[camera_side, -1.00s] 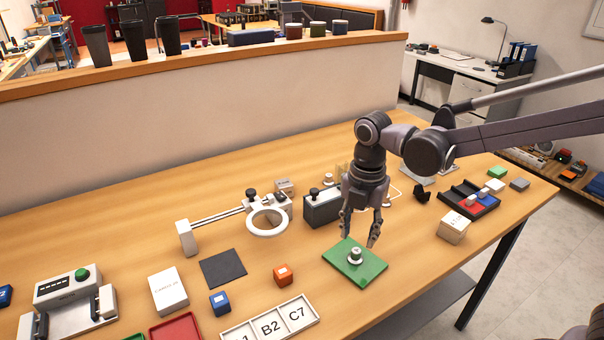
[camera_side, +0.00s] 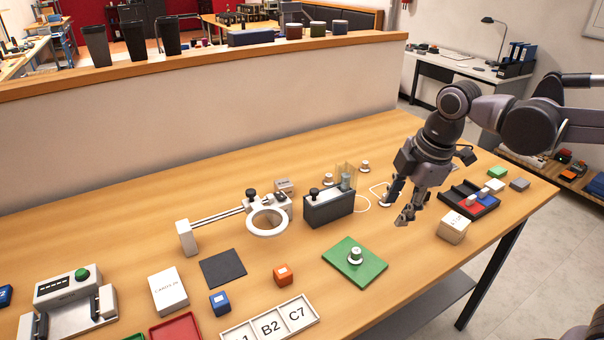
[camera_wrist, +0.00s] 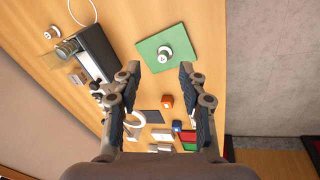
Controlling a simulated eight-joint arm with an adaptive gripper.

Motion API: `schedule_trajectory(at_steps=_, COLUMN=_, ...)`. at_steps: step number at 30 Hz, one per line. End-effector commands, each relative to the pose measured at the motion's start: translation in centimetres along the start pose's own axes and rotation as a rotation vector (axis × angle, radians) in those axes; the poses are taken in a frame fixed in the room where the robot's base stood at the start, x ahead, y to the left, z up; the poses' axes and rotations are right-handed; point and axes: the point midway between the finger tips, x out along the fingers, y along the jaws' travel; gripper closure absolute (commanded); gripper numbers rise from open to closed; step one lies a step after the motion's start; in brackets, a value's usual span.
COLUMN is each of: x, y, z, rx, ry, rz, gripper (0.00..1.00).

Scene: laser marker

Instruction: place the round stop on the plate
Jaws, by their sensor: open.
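The green plate (camera_side: 374,268) lies flat on the table, right of the middle. A round stop (camera_side: 355,256), pale with a grey knob, stands upright on it near the centre. In the wrist view the green plate (camera_wrist: 186,46) and the round stop (camera_wrist: 164,51) lie ahead of my fingers. My gripper (camera_side: 397,206) is open and empty. It is raised and tilted, above and to the right of the plate, apart from the stop. In the wrist view my gripper's fingers (camera_wrist: 160,68) stand wide apart with nothing between them.
Similar round pieces (camera_side: 328,179) (camera_side: 365,166) stand behind, near a dark box (camera_side: 329,209). A cream block (camera_side: 454,228) and a dark tray (camera_side: 484,208) are at the right. An orange cube (camera_side: 283,275) is left of the plate.

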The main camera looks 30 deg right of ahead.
Motion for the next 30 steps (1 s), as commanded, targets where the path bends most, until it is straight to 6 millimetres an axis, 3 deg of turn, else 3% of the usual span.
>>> schedule_trajectory(at_steps=9, x=0.3, y=-3.3, z=5.4, rx=0.819, ry=0.162, rz=0.200, gripper=0.58)
schedule_trajectory(at_steps=15, x=1.0, y=-4.5, z=7.1, rx=1.135, ry=0.267, rz=0.254, gripper=0.58)
schedule_trajectory(at_steps=20, x=1.2, y=-4.7, z=7.5, rx=1.222, ry=0.300, rz=0.265, gripper=0.58)
schedule_trajectory(at_steps=30, x=1.2, y=-4.7, z=7.5, rx=1.224, ry=0.300, rz=0.264, gripper=0.58)
